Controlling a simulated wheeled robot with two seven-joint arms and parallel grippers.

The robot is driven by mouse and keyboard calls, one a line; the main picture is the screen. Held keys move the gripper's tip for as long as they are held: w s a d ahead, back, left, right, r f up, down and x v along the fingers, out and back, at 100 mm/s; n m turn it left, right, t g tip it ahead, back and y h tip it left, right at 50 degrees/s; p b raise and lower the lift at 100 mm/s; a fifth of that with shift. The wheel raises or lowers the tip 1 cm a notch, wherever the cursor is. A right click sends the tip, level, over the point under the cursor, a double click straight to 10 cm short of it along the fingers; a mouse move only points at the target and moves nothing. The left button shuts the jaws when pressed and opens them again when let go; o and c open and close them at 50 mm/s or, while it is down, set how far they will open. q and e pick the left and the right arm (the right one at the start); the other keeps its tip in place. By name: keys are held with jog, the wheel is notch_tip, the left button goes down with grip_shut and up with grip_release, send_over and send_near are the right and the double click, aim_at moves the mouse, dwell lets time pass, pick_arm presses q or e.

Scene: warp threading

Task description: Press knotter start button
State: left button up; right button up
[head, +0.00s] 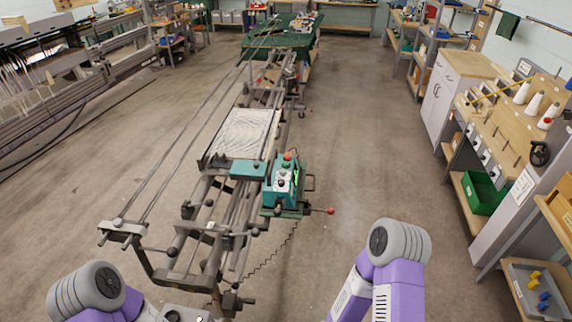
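The knotter (285,184) is a teal machine mounted on a long metal frame in the middle of the head view. It has a light control face with small dark buttons and an orange-red knob on top. The start button is too small to tell apart. White warp threads (243,132) lie stretched on the frame behind it. My purple and grey arms show at the bottom left and bottom right, both well short of the knotter. Neither gripper can be seen.
A lever with a red ball (331,211) sticks out right of the knotter. The long metal frame (190,225) runs toward me at the left. Shelves with a green bin (483,192) and thread cones stand at the right. The floor (370,150) between is clear.

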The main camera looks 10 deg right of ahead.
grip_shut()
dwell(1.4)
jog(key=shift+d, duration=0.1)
